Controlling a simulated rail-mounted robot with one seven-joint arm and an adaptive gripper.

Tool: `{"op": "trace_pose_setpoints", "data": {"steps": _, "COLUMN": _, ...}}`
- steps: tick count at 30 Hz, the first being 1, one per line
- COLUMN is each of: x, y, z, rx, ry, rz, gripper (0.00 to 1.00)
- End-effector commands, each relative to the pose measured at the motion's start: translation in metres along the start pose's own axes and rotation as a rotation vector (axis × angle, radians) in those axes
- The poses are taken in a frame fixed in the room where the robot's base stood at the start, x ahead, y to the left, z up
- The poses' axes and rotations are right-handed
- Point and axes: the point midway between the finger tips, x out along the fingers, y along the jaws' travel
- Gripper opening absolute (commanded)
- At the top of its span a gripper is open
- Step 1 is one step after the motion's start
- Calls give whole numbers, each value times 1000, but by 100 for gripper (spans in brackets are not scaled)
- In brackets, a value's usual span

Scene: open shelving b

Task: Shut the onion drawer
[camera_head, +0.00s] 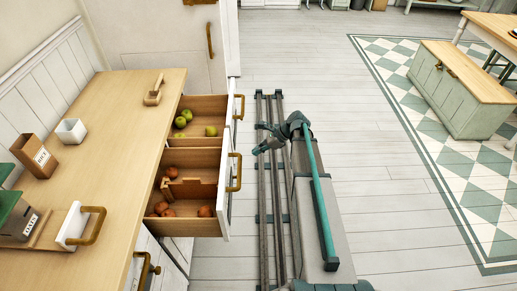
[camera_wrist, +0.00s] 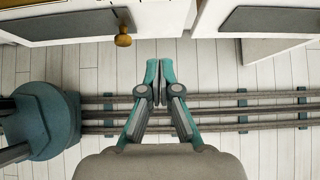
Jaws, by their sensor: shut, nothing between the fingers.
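The onion drawer (camera_head: 224,200) stands pulled out from the wooden-topped counter in the head view. It has a white front, a brass handle (camera_head: 235,172) and a wooden inside with a divider. Several orange-brown onions (camera_head: 205,211) lie in it. My gripper (camera_head: 257,151) is to the right of the drawer front, over the rails, apart from the handle. In the wrist view my gripper (camera_wrist: 160,76) is shut and empty, its teal fingertips together. White fronts with dark panels show at the top of that view; I cannot tell which drawers they belong to.
A second drawer (camera_head: 230,103) with green apples is also open, just beyond the onion drawer. Small boxes (camera_head: 35,157) and a loose handled white piece (camera_head: 73,226) are on the counter (camera_head: 125,120). A green-grey bench (camera_head: 460,90) stands far right.

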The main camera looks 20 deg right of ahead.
Motion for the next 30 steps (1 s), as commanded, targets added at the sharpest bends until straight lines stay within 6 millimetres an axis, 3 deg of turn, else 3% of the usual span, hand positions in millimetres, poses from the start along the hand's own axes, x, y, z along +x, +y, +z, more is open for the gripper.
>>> {"op": "trace_pose_setpoints", "data": {"steps": 10, "x": 67, "y": 0, "z": 2, "rx": -1, "ry": 1, "rz": 5, "gripper": 0}}
{"op": "trace_pose_setpoints", "data": {"steps": 18, "x": 90, "y": 0, "z": 24, "rx": -2, "ry": 1, "rz": 2, "gripper": 0}}
{"op": "trace_pose_setpoints", "data": {"steps": 30, "x": 96, "y": 1, "z": 28, "rx": -1, "ry": 1, "rz": 1, "gripper": 0}}
